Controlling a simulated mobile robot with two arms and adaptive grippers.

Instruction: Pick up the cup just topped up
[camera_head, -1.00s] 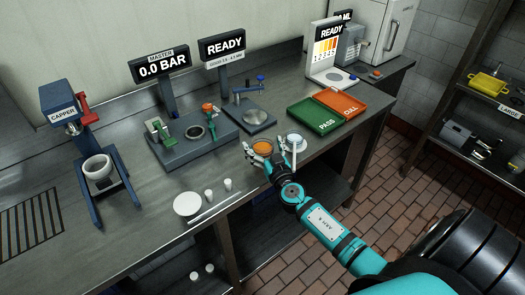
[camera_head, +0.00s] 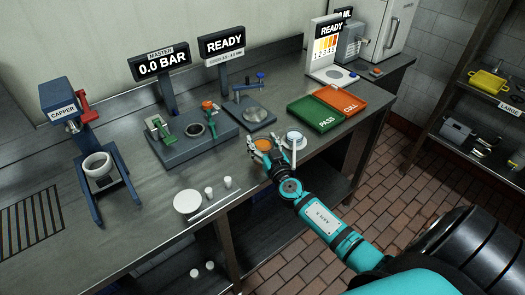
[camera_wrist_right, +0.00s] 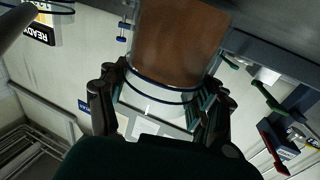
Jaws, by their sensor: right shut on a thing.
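A clear cup of orange-brown liquid (camera_head: 263,145) is near the front edge of the bench. My right gripper (camera_head: 262,151) has its fingers on both sides of this cup and is shut on it. In the right wrist view the cup (camera_wrist_right: 178,45) fills the middle, with a dark blue ring round its lower part and the fingers at its sides. The head view does not clearly show whether its base touches the bench. My left gripper is not in view.
A green PASS tray (camera_head: 316,115) and an orange CULL tray (camera_head: 341,100) lie behind and right. A grey fixture (camera_head: 222,127) stands behind left. A white disc (camera_head: 187,202) and small white cups (camera_head: 228,182) lie left. The bench between is clear.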

